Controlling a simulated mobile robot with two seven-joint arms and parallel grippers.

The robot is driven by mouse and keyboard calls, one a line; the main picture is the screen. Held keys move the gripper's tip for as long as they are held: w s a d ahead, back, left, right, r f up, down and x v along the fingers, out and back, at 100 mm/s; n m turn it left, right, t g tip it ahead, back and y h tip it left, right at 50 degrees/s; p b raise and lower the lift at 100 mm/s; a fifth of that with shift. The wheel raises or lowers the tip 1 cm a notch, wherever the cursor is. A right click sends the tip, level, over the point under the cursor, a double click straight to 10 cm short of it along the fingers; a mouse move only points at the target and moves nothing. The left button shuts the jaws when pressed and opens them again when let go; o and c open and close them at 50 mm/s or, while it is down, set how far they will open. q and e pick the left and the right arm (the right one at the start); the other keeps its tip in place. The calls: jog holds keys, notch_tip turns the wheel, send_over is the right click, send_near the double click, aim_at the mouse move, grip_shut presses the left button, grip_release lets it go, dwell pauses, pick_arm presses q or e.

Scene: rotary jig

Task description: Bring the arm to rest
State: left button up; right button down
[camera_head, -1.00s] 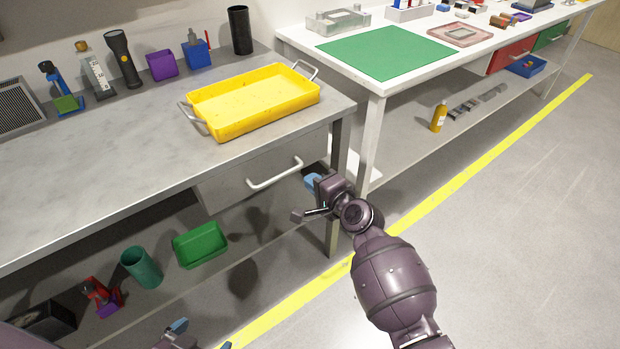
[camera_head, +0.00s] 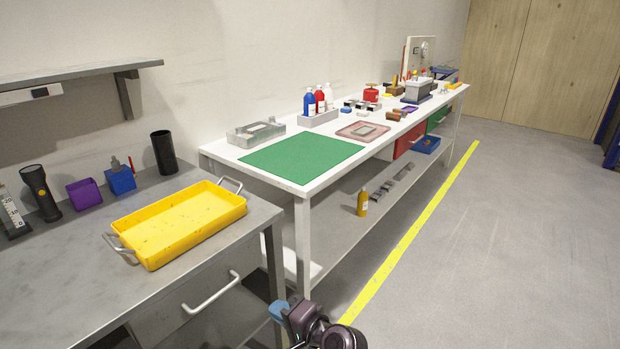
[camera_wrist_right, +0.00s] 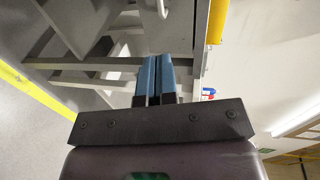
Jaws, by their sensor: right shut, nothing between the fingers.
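My right gripper (camera_head: 279,311) shows at the bottom edge of the head view, low in front of the grey bench and beside the front leg of the white table. In the right wrist view its two blue fingers (camera_wrist_right: 158,78) lie side by side, shut with nothing between them. The rest of my right arm is mostly cut off by the lower edge of the head view. My left gripper is in neither current view.
The grey bench (camera_head: 62,262) carries a yellow tray (camera_head: 195,224) and has a drawer handle (camera_head: 212,293) facing my right gripper's side. The white table (camera_head: 312,184) with a green mat (camera_head: 302,158) stands beyond. Open floor (camera_head: 500,250) lies to the right.

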jog(key=w+d+r+n+t+h, duration=0.1)
jog(key=d+r+n+t+h, duration=0.1)
jog(key=d+r+n+t, duration=0.25)
jog(key=s+d+f+n+h+p, duration=0.1)
jog(key=s+d+f+n+h, duration=0.15)
jog(key=s+d, duration=0.55)
jog(key=s+d+f+n+h+p, duration=0.15)
jog(key=s+d+h, duration=0.25)
jog(key=d, duration=0.8)
pick_arm(q)
notch_tip(320, 180, up, 4)
jog(key=p, duration=0.2)
jog(key=shift+a+r+p, duration=0.15)
jog(key=shift+p, duration=0.25)
pick_arm(e)
jog(key=s+d+f+g+h, duration=0.1)
jog(key=s+d+f, duration=0.1)
jog(key=s, duration=0.4)
jog(key=s+d+f+g+h, duration=0.1)
jog(key=s+d+f, duration=0.1)
jog(key=s+d, duration=0.3)
jog(key=s+d+f+g+h, duration=0.1)
jog(key=s+d, duration=0.3)
jog(key=s, duration=0.5)
jog(key=shift+f+h, duration=0.45)
jog(key=shift+f, duration=0.3)
